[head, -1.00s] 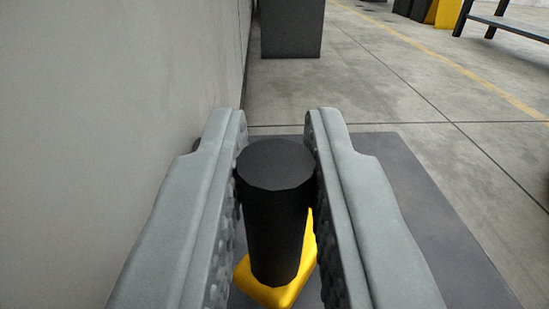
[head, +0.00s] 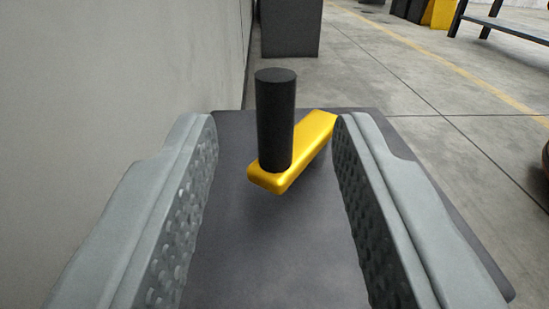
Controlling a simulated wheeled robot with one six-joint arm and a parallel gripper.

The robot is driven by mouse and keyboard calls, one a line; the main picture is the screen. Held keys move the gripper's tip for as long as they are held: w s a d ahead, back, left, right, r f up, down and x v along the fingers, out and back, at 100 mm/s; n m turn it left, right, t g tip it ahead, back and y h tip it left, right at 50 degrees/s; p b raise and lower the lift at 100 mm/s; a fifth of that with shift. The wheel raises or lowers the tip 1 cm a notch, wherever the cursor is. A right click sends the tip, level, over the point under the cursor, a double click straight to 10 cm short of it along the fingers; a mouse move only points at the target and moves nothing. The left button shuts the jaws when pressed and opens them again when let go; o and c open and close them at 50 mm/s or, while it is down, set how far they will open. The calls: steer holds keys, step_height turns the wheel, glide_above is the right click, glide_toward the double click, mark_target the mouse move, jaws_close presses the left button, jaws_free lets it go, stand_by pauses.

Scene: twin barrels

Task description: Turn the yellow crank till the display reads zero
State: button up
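The yellow crank (head: 312,140) is a flat arm over a dark grey panel (head: 270,245). Its black upright handle (head: 275,120) stands at the crank's near left end. The crank runs from there up and to the right, and its far end is partly hidden behind my right finger. My gripper (head: 272,125) is open wide and empty, with its two grey textured fingers on either side of the handle and clear of it. The handle lies ahead, near the fingertips' far end. No display is in view.
A pale wall (head: 110,90) runs along the left. A dark block (head: 290,28) stands on the floor ahead. A dark table or rack (head: 510,25) and black and yellow objects (head: 442,12) are at the upper right. The concrete floor (head: 400,70) between is clear.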

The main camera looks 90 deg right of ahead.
steer(key=a, duration=1)
steer(key=shift+w+a, duration=0.15)
steer(key=shift+a, duration=0.25)
